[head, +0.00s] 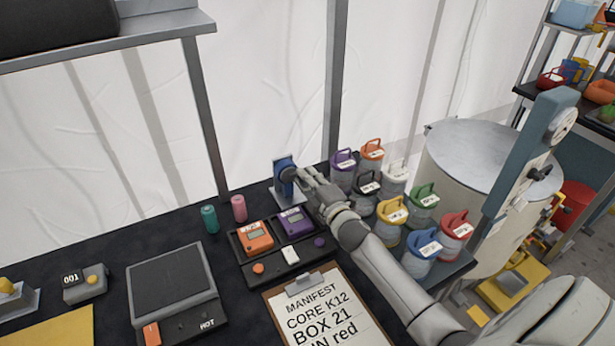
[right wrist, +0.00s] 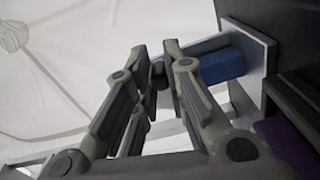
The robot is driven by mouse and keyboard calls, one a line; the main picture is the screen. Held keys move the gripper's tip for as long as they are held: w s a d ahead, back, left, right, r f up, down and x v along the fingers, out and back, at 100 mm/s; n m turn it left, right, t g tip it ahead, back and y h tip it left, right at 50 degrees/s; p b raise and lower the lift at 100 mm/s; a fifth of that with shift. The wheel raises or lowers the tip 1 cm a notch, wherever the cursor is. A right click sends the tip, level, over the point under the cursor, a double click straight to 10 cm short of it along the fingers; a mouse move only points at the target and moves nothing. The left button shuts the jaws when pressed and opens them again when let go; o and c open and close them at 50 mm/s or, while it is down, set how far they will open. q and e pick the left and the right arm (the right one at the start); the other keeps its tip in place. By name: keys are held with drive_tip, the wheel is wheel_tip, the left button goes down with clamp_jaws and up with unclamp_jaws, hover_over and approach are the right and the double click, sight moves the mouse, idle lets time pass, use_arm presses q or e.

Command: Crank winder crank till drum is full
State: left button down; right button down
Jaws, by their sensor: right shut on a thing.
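The winder (head: 284,172) stands at the back of the dark bench, with a blue upright part on a grey base. In the right wrist view its blue block (right wrist: 222,66) and grey frame (right wrist: 262,62) show right of my fingers. My right gripper (head: 298,176) reaches in from the lower right and is at the winder's right side, shut on the crank. The right wrist view shows the fingertips (right wrist: 160,78) close around a small dark part; most of the crank is hidden. How full the drum is cannot be seen. My left gripper is not in view.
A tray with orange (head: 256,238) and purple (head: 295,222) devices lies in front of the winder. Several lidded jars (head: 391,211) stand close to the right of my forearm. A clipboard (head: 318,312), a hot plate (head: 172,282) and teal (head: 209,219) and pink (head: 239,208) cylinders are nearby.

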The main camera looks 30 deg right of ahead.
drive_tip(key=shift+a+f+m, duration=0.1)
drive_tip(key=shift+f+m, duration=0.2)
drive_tip(key=shift+m, duration=0.4)
drive_tip(key=shift+a+f+m, duration=0.1)
drive_tip(key=shift+f+m, duration=0.2)
drive_tip(key=shift+m, duration=0.4)
drive_tip(key=c, duration=1.4)
unclamp_jaws()
drive_tip(key=shift+r, duration=0.1)
drive_tip(key=s, duration=1.2)
drive_tip(key=shift+a, duration=0.3)
